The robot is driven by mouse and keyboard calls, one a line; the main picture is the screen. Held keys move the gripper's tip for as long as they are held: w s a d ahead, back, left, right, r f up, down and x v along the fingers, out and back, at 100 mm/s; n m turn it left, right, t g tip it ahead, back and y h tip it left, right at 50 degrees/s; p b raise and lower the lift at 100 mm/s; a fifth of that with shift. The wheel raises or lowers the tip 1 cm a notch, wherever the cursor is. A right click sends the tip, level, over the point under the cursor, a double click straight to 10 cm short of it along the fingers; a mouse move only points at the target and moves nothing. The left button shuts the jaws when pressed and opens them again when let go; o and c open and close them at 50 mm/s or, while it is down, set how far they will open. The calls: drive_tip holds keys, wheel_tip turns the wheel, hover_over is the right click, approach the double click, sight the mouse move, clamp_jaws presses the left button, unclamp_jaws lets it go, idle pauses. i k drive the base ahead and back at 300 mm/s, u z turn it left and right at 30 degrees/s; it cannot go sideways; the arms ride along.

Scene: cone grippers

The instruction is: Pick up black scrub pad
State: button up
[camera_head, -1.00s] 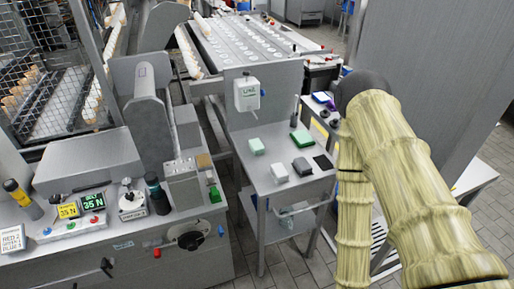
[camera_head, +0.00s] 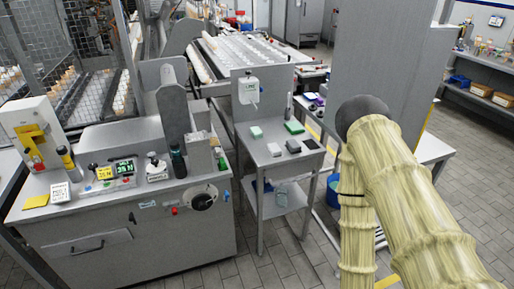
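A thin, flat black pad (camera_head: 312,144) lies at the right end of a row of small items on top of a grey metal side table (camera_head: 263,163). A dark grey block (camera_head: 293,146) lies just left of it, and a light grey block (camera_head: 274,149) lies further left. A green pad (camera_head: 294,127) and a pale green block (camera_head: 257,132) lie behind them. My arm, in a pale yellow sleeve, fills the right of the picture, apart from the table. My gripper is not in view.
A grey machine bench (camera_head: 130,205) with buttons and displays stands left of the table. A dispenser (camera_head: 249,91) hangs on the table's back panel. A tall grey panel (camera_head: 385,60) stands behind my arm. Tiled floor (camera_head: 290,265) is open in front of the table.

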sight(256, 133)
drive_tip(key=u, duration=1.15)
drive_tip(key=i, duration=1.8)
drive_tip(key=z, duration=0.95)
